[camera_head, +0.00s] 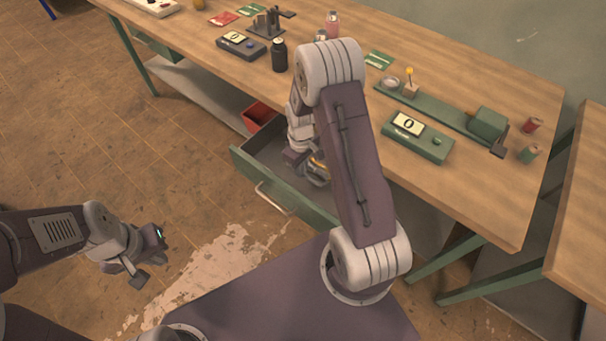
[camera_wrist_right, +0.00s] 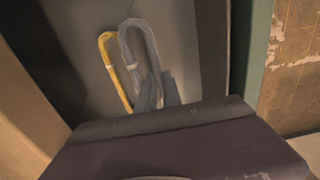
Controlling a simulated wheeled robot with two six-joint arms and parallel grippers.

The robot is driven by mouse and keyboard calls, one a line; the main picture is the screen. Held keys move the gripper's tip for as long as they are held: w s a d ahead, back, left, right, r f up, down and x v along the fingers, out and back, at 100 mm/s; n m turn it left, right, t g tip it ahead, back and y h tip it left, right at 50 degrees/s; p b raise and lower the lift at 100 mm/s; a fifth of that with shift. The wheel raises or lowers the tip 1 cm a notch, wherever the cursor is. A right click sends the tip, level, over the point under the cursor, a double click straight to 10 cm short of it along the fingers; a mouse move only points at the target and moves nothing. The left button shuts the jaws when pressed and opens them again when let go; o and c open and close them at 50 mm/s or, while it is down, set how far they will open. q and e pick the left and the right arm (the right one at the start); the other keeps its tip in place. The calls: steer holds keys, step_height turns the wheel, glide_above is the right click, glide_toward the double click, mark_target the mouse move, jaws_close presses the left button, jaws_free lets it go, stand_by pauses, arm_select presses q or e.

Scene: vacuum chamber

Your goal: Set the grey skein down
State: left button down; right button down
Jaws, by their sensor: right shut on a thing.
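The grey skein (camera_wrist_right: 135,38) is a long loop in the right wrist view. My right gripper (camera_wrist_right: 158,95) is shut on its near end. A yellow skein (camera_wrist_right: 107,55) lies alongside it to the left, on the drawer's grey floor. In the head view my right gripper (camera_head: 314,175) reaches down into the open green drawer (camera_head: 285,192), partly hidden by my own arm. A bit of yellow shows beside it there. I cannot tell whether the grey skein touches the drawer floor. My left gripper (camera_head: 149,270) is open and empty above the floor at the lower left.
The wooden bench (camera_head: 460,185) above the drawer holds a green device with a display (camera_head: 417,137), a dark device (camera_head: 241,45), a black bottle (camera_head: 279,55) and small spools. A red bin (camera_head: 258,116) stands behind the drawer. The floor at left is clear.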

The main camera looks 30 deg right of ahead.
step_height(320, 180, down, 4)
steer(key=shift+r+b, duration=0.15)
steer(key=shift+b, duration=0.2)
steer(key=c, duration=1.5)
jaws_free()
